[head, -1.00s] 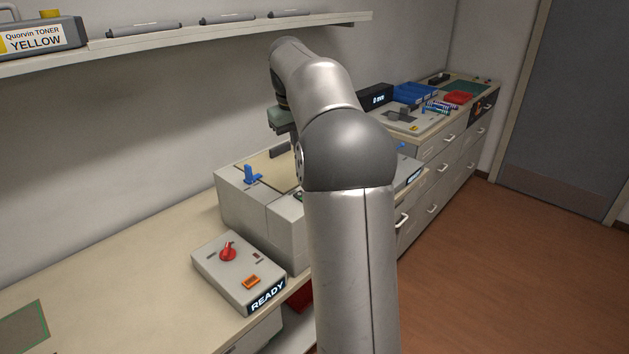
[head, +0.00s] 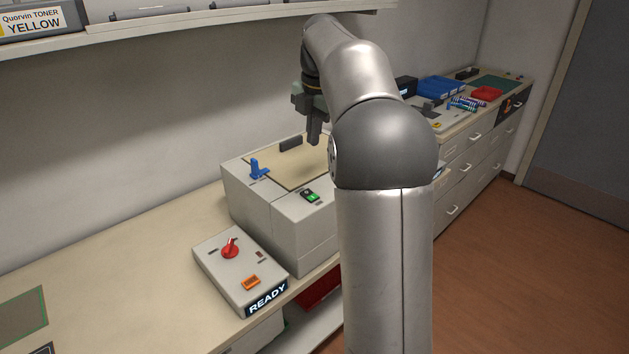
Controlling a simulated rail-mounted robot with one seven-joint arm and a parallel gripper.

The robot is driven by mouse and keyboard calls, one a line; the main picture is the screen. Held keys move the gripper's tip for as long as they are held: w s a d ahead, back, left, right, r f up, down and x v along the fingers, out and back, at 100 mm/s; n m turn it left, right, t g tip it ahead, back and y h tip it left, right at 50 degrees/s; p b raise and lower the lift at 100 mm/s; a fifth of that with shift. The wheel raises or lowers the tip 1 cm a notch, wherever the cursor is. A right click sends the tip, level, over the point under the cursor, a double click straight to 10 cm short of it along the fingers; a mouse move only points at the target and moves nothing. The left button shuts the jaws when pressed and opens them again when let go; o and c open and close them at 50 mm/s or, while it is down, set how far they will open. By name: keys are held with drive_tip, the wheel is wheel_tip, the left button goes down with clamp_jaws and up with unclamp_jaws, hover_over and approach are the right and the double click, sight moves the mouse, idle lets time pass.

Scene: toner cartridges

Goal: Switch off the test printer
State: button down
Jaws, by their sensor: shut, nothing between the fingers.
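A large grey box-shaped machine (head: 270,215), which looks like the test printer, stands on the counter. A small rocker switch (head: 310,196) with a lit green part sits on its top, near the front right. A blue lever (head: 257,168) stands on the top at the left. My gripper (head: 314,141) is shut and empty, pointing down above the back of the machine's top, behind the switch and apart from it. My arm hides the machine's right side.
A low control box (head: 215,262) with a red knob (head: 230,248), an orange button (head: 250,283) and a "READY" display (head: 267,299) stands left of the machine. Blue (head: 440,87) and red (head: 487,94) trays lie at the back right.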

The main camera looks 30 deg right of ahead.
sight(308, 192)
drive_tip(key=shift+f, duration=0.1)
drive_tip(key=f, duration=0.4)
drive_tip(key=w+f+p, duration=0.1)
drive_tip(key=f, duration=0.8)
drive_tip(key=shift+w+a+f, duration=0.25)
drive_tip(key=shift+w+f, duration=0.05)
drive_tip(key=shift+f, duration=0.05)
drive_tip(key=shift+p, duration=0.5)
drive_tip(key=shift+w+a+g+p, duration=0.15)
drive_tip(key=shift+g+p, duration=0.25)
drive_tip(key=shift+p, duration=0.25)
drive_tip(key=shift+f+b, duration=0.3)
drive_tip(key=shift+b, duration=0.1)
